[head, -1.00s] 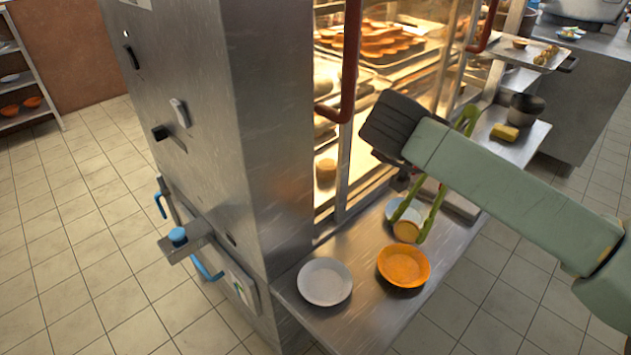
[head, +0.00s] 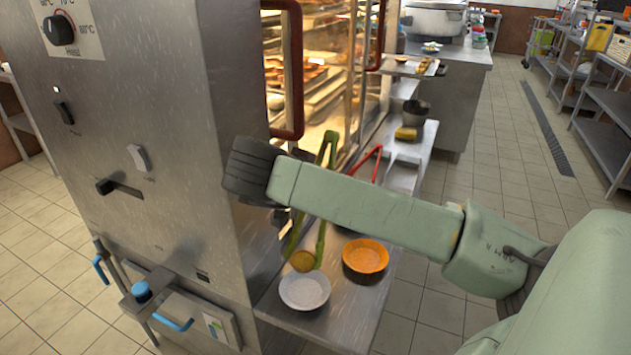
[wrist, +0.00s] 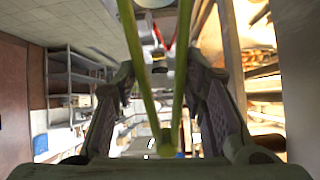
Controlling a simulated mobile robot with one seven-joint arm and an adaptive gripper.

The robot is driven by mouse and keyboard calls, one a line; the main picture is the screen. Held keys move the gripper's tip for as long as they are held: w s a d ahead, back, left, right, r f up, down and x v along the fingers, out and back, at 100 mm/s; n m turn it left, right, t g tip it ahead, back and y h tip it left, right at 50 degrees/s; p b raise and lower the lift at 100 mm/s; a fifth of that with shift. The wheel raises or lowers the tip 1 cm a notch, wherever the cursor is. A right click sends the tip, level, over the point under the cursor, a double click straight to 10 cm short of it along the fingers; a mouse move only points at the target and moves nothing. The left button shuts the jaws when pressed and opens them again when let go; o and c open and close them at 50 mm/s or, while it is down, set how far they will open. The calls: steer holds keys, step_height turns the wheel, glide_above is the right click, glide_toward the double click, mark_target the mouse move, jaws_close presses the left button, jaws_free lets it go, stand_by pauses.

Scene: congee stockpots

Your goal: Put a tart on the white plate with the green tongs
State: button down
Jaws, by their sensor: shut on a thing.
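The green tongs (head: 321,243) hang below my arm in the head view, tips down, with a round golden tart (head: 302,260) between the tips. The tart appears just above the far edge of the white plate (head: 304,291); I cannot tell whether they touch. In the wrist view my gripper (wrist: 160,82) is shut on the green tongs (wrist: 145,75), whose two arms spread in a V away from the camera. My arm hides most of the gripper in the head view.
An orange dish (head: 365,257) stands right of the white plate on the steel shelf (head: 345,318). The steel cabinet (head: 170,190) rises close on the left, with a lit glass case (head: 318,90) behind. Red tongs (head: 369,161) and a yellow block (head: 406,133) lie farther back.

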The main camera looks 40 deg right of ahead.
step_height(320, 180, down, 9)
steer(key=b, duration=0.1)
steer(key=shift+r+b, duration=0.2)
steer(key=shift+b, duration=0.2)
steer(key=c, duration=1.4)
jaws_free()
steer(key=shift+c, duration=1.4)
steer(key=shift+o, duration=1.4)
